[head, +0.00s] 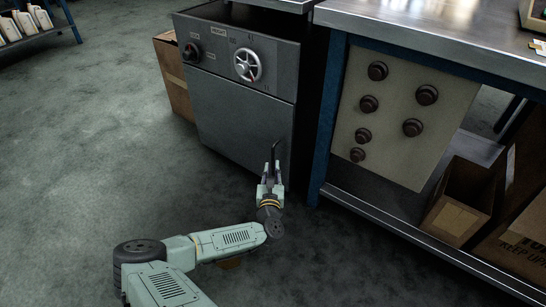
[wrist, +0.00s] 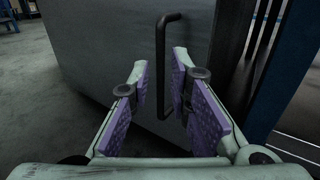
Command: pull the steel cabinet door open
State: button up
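The grey steel cabinet door (head: 240,125) is shut, below a panel with a hand wheel. Its black bar handle (head: 275,152) stands upright near the door's right edge. In the wrist view the door (wrist: 100,50) fills the middle, and the handle (wrist: 161,65) shows in the gap between the fingertips. My gripper (head: 271,171) is in front of the handle. In the wrist view my gripper (wrist: 159,62) is open, with purple pads apart on either side of the bar. I cannot tell how deep the bar sits between the pads, and I see no clear contact.
A workbench with a blue leg (head: 327,125) stands close right of the cabinet, with a knobbed panel (head: 400,115) and a lower shelf (head: 400,225) holding cardboard boxes (head: 460,205). A cardboard box (head: 172,80) is left of the cabinet. The floor (head: 100,130) at left is clear.

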aim_at(273, 155)
jog(key=w+b, duration=0.1)
jog(key=w, duration=0.6)
jog(key=shift+w+d+b, duration=0.2)
jog(key=shift+w+b, duration=0.15)
jog(key=shift+w, duration=0.05)
jog(key=shift+c, duration=0.2)
grip_shut()
